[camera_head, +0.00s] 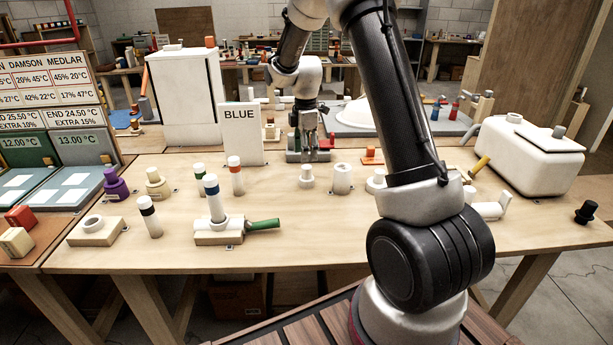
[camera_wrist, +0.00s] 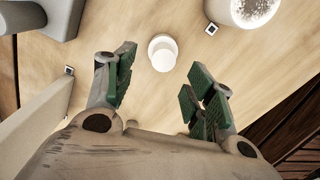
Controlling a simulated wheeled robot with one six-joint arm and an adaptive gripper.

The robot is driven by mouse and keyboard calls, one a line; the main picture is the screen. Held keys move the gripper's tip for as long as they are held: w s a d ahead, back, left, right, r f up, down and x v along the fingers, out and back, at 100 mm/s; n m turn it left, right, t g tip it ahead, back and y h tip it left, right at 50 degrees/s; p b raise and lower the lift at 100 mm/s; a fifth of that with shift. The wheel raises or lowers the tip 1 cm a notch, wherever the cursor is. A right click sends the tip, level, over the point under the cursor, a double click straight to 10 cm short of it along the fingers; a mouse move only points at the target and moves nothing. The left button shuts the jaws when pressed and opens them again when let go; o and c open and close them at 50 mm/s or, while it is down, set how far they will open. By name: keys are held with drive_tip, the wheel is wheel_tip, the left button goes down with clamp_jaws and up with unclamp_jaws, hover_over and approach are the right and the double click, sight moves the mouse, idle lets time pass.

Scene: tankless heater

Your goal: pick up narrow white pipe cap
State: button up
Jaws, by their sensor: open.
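The narrow white pipe cap (camera_head: 306,177) stands upright on the wooden table in the head view. It has a wider base and a slimmer top. In the wrist view the cap (camera_wrist: 163,54) lies just beyond the fingertips, between their two lines and touching neither. My gripper (camera_head: 309,148) points down above the table, behind the cap in the head view. In the wrist view my gripper (camera_wrist: 160,80) has its green-padded fingers spread with nothing between them.
A wider white cylinder (camera_head: 342,179) stands right of the cap. A white BLUE sign (camera_head: 241,135) stands left of my gripper. The front middle of the table is clear.

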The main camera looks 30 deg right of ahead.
sight(307, 167)
drive_tip(key=f, duration=0.7)
drive_tip(key=shift+s, duration=0.2)
drive_tip(key=c, duration=1.1)
